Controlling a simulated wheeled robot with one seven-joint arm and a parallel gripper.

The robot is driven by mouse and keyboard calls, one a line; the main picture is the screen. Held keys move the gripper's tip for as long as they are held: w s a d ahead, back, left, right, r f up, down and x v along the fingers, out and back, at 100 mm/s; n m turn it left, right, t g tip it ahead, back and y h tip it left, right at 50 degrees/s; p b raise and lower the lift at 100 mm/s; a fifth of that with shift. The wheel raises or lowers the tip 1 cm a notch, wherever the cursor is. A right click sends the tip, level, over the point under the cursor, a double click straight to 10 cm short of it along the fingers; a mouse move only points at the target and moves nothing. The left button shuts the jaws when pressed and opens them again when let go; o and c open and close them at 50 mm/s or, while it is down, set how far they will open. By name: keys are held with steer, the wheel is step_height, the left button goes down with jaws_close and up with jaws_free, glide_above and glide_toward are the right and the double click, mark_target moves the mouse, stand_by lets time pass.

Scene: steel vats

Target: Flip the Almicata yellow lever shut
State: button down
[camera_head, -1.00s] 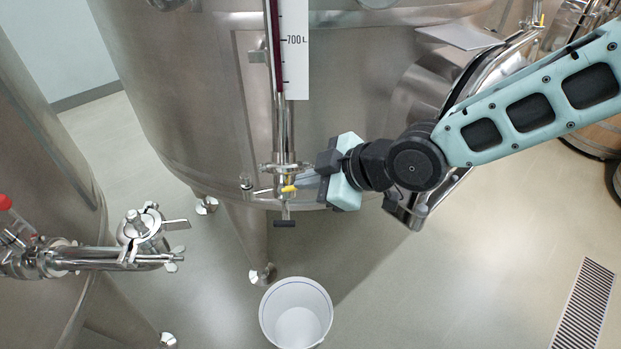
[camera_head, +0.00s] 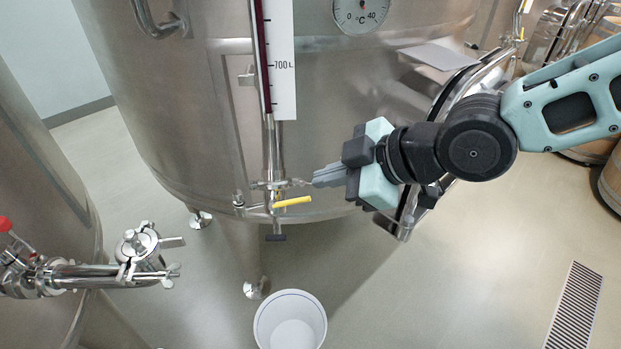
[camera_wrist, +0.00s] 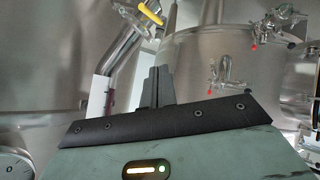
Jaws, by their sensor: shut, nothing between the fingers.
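The yellow lever (camera_head: 292,201) is on the small valve (camera_head: 270,193) at the foot of the level gauge on the large steel vat (camera_head: 195,110). It points right, nearly level, with its free end slightly raised. My gripper (camera_head: 316,178) is shut and empty, just right of the valve and a little above the lever's free end, apart from it in the picture. In the wrist view the yellow lever (camera_wrist: 151,18) shows at the top, beyond my shut gripper (camera_wrist: 157,72). No text naming the vat is readable.
A white bucket (camera_head: 290,322) stands on the floor below the valve. A second vat's pipe fitting with a red knob (camera_head: 5,223) is at the lower left. A manway door frame (camera_head: 425,150) is behind my arm. A floor grate (camera_head: 575,305) lies at the right.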

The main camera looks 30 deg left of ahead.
steer(key=shift+d+r, duration=0.45)
steer(key=shift+d, duration=0.15)
